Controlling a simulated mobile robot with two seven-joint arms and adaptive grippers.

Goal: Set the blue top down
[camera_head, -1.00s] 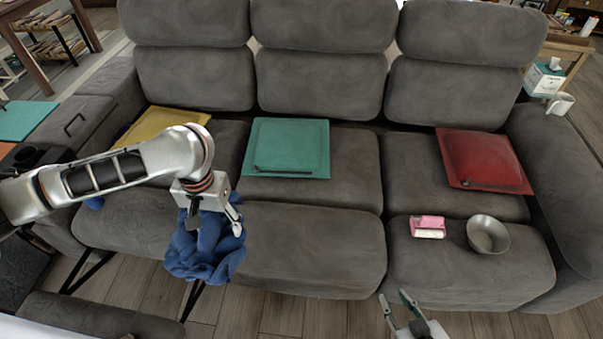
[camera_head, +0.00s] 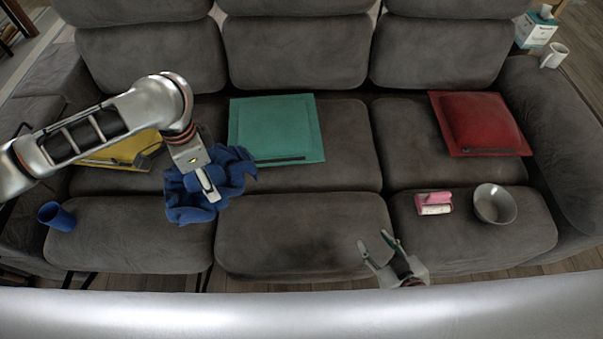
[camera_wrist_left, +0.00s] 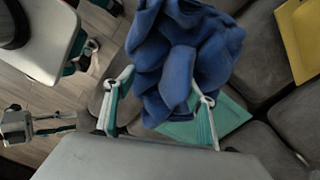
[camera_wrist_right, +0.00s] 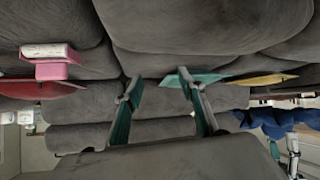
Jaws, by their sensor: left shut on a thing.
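The blue top (camera_head: 188,205) is a crumpled blue cloth. My left gripper (camera_head: 208,187) is shut on it, in front of the sofa's left part between the yellow and green cushions. In the left wrist view the blue top (camera_wrist_left: 180,60) bunches between and beyond the fingers. I cannot tell whether its lower folds touch the seat. My right gripper (camera_head: 385,252) is open and empty at the sofa's front edge, with its fingers apart in the right wrist view (camera_wrist_right: 165,95). The blue top also shows at the right of that view (camera_wrist_right: 270,120).
The grey sofa (camera_head: 305,235) holds a yellow cushion (camera_head: 122,152), a green cushion (camera_head: 275,128) and a red cushion (camera_head: 480,122). A blue cup (camera_head: 57,216) stands on the left seat. A pink-and-white item (camera_head: 434,203) and grey bowl (camera_head: 494,204) sit on the right seat. The middle seat front is clear.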

